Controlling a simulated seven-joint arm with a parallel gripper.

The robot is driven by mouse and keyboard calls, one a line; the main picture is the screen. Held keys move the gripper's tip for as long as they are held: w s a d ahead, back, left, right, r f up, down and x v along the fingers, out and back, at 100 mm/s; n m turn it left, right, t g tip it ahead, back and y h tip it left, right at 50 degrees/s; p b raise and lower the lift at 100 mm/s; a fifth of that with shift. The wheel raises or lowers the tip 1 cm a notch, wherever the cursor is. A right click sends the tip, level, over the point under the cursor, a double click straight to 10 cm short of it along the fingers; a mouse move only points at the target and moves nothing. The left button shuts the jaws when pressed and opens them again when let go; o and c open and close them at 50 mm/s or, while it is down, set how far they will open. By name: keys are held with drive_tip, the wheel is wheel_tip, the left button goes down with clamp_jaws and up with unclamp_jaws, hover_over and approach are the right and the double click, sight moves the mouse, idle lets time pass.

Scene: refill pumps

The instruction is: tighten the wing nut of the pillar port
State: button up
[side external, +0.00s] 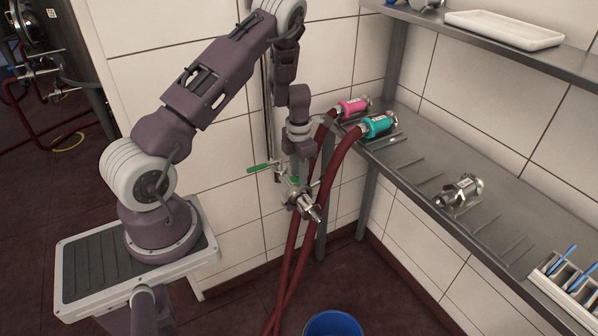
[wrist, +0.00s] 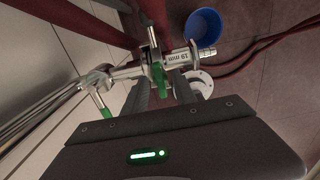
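The pillar port (side external: 301,199) is a silver metal fitting with green-handled valves and an open spout pointing down to the right in the side external view. A green lever (side external: 261,167) sticks out left of the port in the side view. My gripper (side external: 298,180) points down just above the port. In the wrist view my gripper (wrist: 166,82) has its two grey fingers apart over the pipe. Whether they touch the port is hidden.
Pink (side external: 353,106) and teal (side external: 378,124) hose couplings lie on the steel shelf (side external: 415,165), their red hoses hanging close behind the port. A silver fitting (side external: 460,191) lies farther right. A blue bucket (side external: 333,324) stands on the floor. The tiled wall is close behind.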

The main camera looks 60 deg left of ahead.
clamp_jaws()
